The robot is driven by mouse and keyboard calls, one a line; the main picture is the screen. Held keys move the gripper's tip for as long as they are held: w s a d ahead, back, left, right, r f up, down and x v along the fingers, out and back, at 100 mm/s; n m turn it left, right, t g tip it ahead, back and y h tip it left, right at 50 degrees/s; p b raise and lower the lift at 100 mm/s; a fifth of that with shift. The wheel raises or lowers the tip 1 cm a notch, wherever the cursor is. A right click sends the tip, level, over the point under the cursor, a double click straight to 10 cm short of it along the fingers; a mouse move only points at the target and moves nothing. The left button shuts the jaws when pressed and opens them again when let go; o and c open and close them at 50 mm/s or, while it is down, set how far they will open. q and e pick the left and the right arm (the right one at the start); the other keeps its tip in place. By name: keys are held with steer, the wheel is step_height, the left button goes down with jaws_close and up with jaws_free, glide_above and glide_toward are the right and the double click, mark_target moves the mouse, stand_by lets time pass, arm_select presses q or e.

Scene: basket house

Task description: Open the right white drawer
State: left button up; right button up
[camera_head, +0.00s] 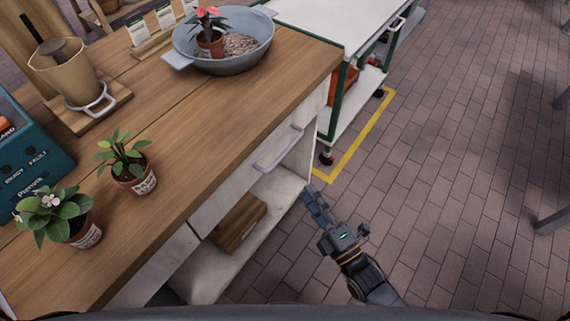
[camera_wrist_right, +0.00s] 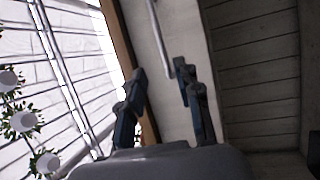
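The right white drawer (camera_head: 238,178) is under the front edge of the wooden counter and looks shut. Its grey bar handle (camera_head: 279,149) runs along its front. My right gripper (camera_head: 311,193) is below and to the right of the handle in the head view, apart from it, in front of the cabinet's open lower shelf. In the right wrist view, my right gripper (camera_wrist_right: 160,72) has its fingers spread with nothing held. The handle (camera_wrist_right: 162,32) shows there beyond the fingers, its end beside the right fingertip; the depth gap is unclear. My left gripper is not in view.
The wooden counter (camera_head: 190,125) carries potted plants, a metal basin (camera_head: 225,50) and a teal box (camera_head: 30,150). A brown box (camera_head: 238,222) sits on the lower shelf. A green-framed cart (camera_head: 335,110) stands beyond the cabinet. Brick floor to the right is clear.

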mark_target(284, 153)
steer(key=b+x, duration=0.3)
steer(key=x, duration=1)
steer(key=shift+w+f, duration=0.15)
steer(key=shift+w, duration=0.15)
jaws_close()
